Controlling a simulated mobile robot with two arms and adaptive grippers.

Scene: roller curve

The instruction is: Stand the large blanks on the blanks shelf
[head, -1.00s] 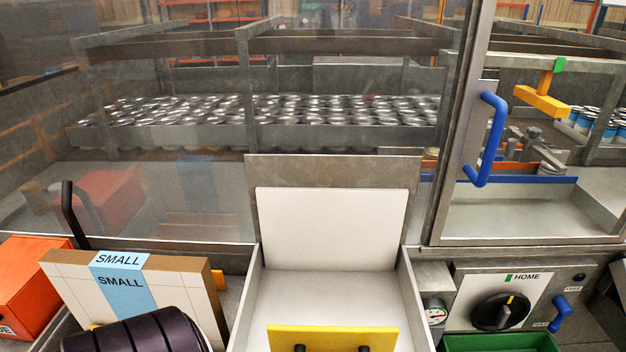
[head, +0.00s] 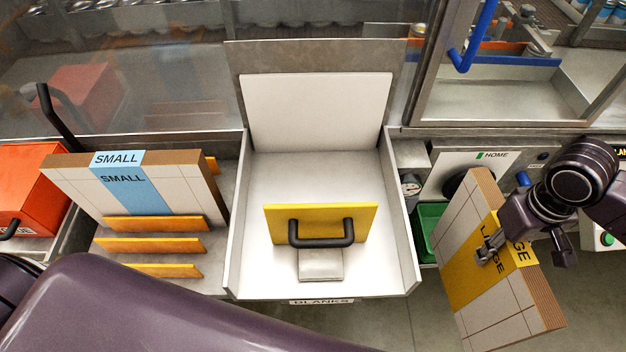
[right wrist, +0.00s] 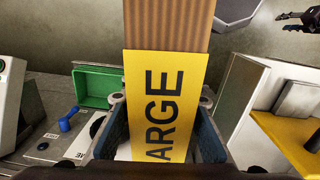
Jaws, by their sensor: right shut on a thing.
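The large blanks (head: 500,268) are a tilted, pale bundle with a yellow LARGE band, right of the white tray in the head view. My right gripper (head: 490,246) is shut on them, clear of the tray. In the right wrist view the bundle (right wrist: 165,100) stands between the fingers (right wrist: 158,140). The white tray (head: 233,230), with a partly readable BLANKS label on its front, is in the middle. A yellow plate (head: 275,220) with a black handle stands in it. My left arm crosses the bottom left; a dark claw-like tip (right wrist: 297,20) shows in the right wrist view, its opening unclear.
The small blanks (head: 75,185) stand upright left of the tray, behind several orange dividers (head: 150,246). An orange box (head: 30,185) is at far left. A green bin (head: 428,225) and the HOME panel (head: 480,160) are behind the large blanks. Glazing stands behind the tray.

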